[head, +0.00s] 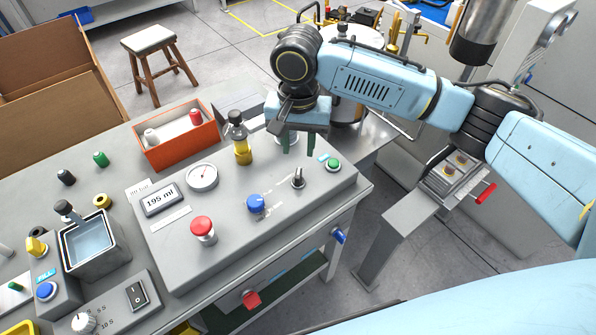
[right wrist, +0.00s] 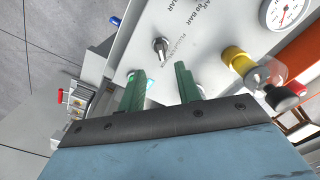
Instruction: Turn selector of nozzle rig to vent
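The nozzle rig (head: 225,240) is a grey sloped box on the bench. Its selector looks like the small dark and silver lever knob (head: 298,178) on the right part of its top; in the right wrist view the knob (right wrist: 161,47) lies just beyond the fingertips. Print beside it is too small to read surely, so I cannot tell its setting. My right gripper (head: 298,150) is over the rig's back right part, fingers pointing down, open and empty. Its green fingers (right wrist: 160,72) are apart and not touching the knob. My left gripper is not in view.
Near the knob are a green button (head: 333,164), a blue knob (head: 256,203) and a yellow bottle (head: 241,152). A red button (head: 203,227), display (head: 160,200) and gauge (head: 202,177) sit further left. An orange bin (head: 178,147) stands behind.

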